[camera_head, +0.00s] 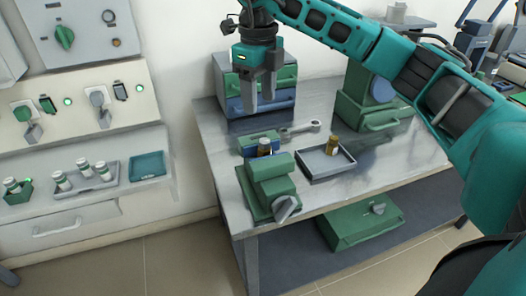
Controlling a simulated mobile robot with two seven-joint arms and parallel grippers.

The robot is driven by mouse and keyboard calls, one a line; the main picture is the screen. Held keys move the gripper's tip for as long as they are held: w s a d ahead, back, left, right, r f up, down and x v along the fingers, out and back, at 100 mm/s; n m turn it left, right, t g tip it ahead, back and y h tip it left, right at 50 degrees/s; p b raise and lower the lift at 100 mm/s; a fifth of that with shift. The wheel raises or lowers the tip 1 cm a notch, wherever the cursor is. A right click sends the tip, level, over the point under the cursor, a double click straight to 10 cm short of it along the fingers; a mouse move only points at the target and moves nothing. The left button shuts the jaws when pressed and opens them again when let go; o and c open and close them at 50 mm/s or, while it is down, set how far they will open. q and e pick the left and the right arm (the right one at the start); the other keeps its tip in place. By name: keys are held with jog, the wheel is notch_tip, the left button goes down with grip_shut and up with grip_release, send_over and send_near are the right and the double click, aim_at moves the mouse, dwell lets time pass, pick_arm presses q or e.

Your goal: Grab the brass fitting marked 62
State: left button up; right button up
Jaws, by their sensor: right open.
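One small brass-coloured piece (333,143) stands upright in a shallow grey tray (313,178) on the workbench. Another small brass-coloured piece with a dark band (264,147) is at the green and blue box left of the tray. Any number on either piece is too small to read, so I cannot tell which is 62. My right gripper (259,102) points down, open and empty. It appears above the bench, in front of the drawer box and higher in the picture than both pieces. My left gripper is not in view.
A green vise-like device (270,188) stands at the bench's front left. A wrench (301,129) lies behind the tray. A small drawer box (284,72) and a green machine (372,98) stand at the back. The bench right of the tray (405,150) is clear.

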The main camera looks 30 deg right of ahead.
send_over(263, 140)
jog(key=f, duration=0.5)
jog(key=shift+w+a+f, duration=0.15)
jog(key=shift+w+a, duration=0.1)
jog(key=shift+a, duration=0.05)
jog(key=shift+s+d+f, duration=0.1)
jog(key=shift+d+f, duration=0.05)
jog(key=shift+f, duration=1.2)
jog(key=shift+s+d+f, duration=0.1)
jog(key=shift+d+f, duration=0.05)
jog(key=shift+f, duration=1.2)
jog(key=shift+c, duration=0.3)
grip_shut()
jog(key=shift+r, duration=0.1)
